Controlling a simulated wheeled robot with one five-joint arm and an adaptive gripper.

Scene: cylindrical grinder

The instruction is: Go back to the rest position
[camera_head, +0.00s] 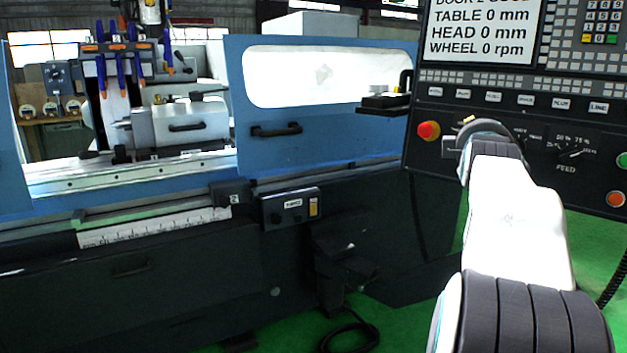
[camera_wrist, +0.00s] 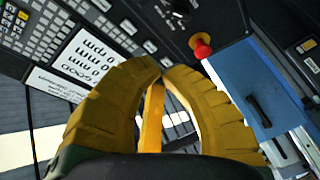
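My gripper (camera_wrist: 163,69) shows in the wrist view as two thick yellow ribbed fingers. They curve inward and their tips come together, with no object seen between the tips. A narrow yellow strip shows in the gap below the tips; I cannot tell what it belongs to. In the head view my white and black arm rises at the right in front of the control panel (camera_head: 455,92). It hides most of the gripper there. A red emergency knob (camera_head: 429,131) sits just left of my arm's end, and it also shows in the wrist view (camera_wrist: 200,45), right of the fingertips.
The grinder's blue door (camera_head: 330,145) with its window stands left of the panel, and an opening at the left shows the worktable (camera_head: 130,172). A dark holder (camera_head: 385,101) juts out beside the panel. A black cable (camera_head: 350,335) lies on the green floor.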

